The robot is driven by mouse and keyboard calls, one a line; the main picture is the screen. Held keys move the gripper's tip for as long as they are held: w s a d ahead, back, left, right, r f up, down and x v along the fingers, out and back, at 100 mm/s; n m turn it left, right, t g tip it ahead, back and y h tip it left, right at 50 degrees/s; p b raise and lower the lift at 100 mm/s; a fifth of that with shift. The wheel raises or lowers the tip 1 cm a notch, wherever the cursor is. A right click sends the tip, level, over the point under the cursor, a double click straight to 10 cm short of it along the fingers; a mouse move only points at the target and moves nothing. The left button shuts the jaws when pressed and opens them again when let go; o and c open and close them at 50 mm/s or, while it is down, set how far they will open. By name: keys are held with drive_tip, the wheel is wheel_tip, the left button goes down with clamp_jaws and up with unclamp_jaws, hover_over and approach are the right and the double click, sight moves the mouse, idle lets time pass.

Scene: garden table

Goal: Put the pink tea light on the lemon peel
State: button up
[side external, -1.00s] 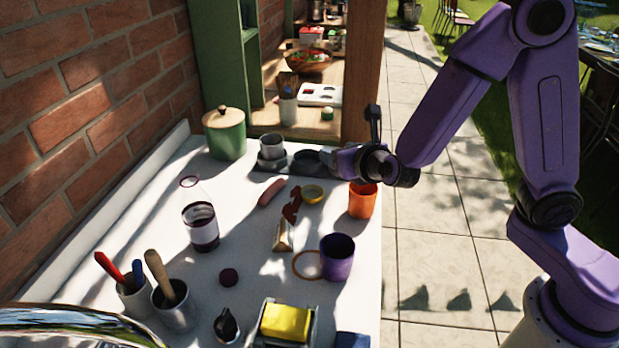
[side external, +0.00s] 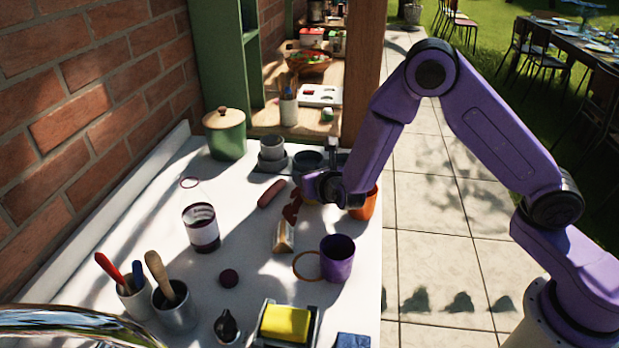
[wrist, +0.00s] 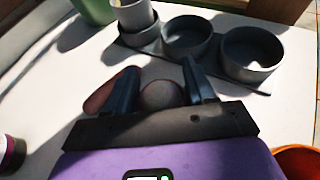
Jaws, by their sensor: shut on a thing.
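My gripper (side external: 308,190) is low over the right part of the white table, beside the orange cup. In the wrist view my gripper (wrist: 161,88) has its two dark fingers on either side of a small round, dull pink thing (wrist: 160,95), which looks like the pink tea light. It is shut on it. In the side view the held thing is too small and covered to make out. The lemon peel cannot be made out now; a yellow round piece seen earlier lies behind or under my gripper.
A sausage-like piece (side external: 271,193) lies left of my gripper, and a red-brown piece (side external: 291,209) lies close to it. The orange cup (side external: 365,204) stands just right. Grey bowls on a tray (wrist: 252,52) are behind. A purple cup (side external: 337,258) stands in front.

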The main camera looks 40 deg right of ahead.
drive_tip(key=shift+f, duration=0.45)
drive_tip(key=shift+f, duration=0.25)
drive_tip(key=o, duration=1)
drive_tip(key=shift+o, duration=0.2)
drive_tip(key=shift+s+a+r, duration=0.1)
drive_tip(key=shift+s+r, duration=0.05)
drive_tip(key=shift+r, duration=0.2)
drive_tip(key=v, duration=1.1)
drive_tip(key=shift+s+r, duration=0.15)
drive_tip(key=shift+s, duration=0.2)
